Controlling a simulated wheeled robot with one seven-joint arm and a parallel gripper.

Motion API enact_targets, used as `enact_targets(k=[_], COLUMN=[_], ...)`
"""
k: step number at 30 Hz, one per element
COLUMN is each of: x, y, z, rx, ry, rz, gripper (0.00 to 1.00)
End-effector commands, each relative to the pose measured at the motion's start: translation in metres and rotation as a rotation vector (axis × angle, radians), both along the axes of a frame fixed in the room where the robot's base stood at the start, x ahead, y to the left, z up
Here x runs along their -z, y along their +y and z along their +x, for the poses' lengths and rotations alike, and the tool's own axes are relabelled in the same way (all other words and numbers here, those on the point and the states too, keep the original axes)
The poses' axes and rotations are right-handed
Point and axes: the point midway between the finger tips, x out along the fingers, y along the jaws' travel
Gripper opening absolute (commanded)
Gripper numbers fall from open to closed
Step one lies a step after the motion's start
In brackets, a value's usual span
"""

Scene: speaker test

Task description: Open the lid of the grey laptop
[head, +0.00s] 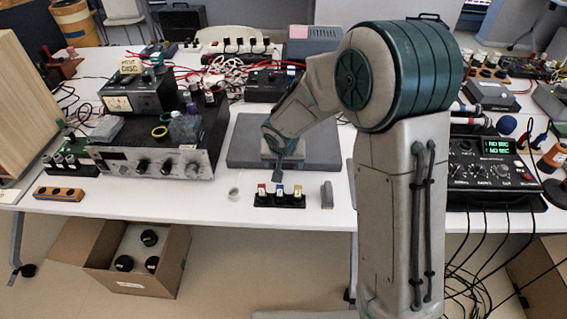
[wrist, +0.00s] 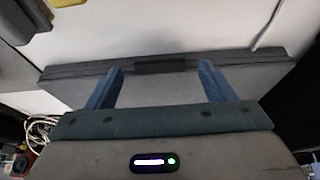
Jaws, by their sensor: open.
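The grey laptop (head: 242,150) lies flat and closed on the white table in the head view. In the wrist view the laptop (wrist: 75,85) spans the picture, with a thin seam along its edge and a short dark strip (wrist: 166,66) midway along that edge. My gripper (head: 279,172) is over the laptop's near part in the head view, pointing down. In the wrist view my gripper (wrist: 161,70) is open, with a blue finger on each side of the dark strip and nothing between them. I cannot tell whether the fingertips touch the laptop.
A black holder with small coloured-topped items (head: 279,199) stands just in front of the laptop. A small grey block (head: 327,195) and a pale ring (head: 233,194) flank it. An amplifier (head: 155,163) stands left; a mixer (head: 490,172) stands right.

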Motion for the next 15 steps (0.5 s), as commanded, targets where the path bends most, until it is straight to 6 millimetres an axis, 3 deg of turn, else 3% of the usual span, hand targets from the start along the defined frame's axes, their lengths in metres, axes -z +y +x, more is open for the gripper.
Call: enact_targets(k=[11, 15], x=[0.0053, 0.0052], y=[0.0004, 0.0003], z=[0.002, 0.0019], rx=[0.0, 0.0], ry=[0.0, 0.0], rz=[0.001, 0.001], gripper=[0.76, 0.37])
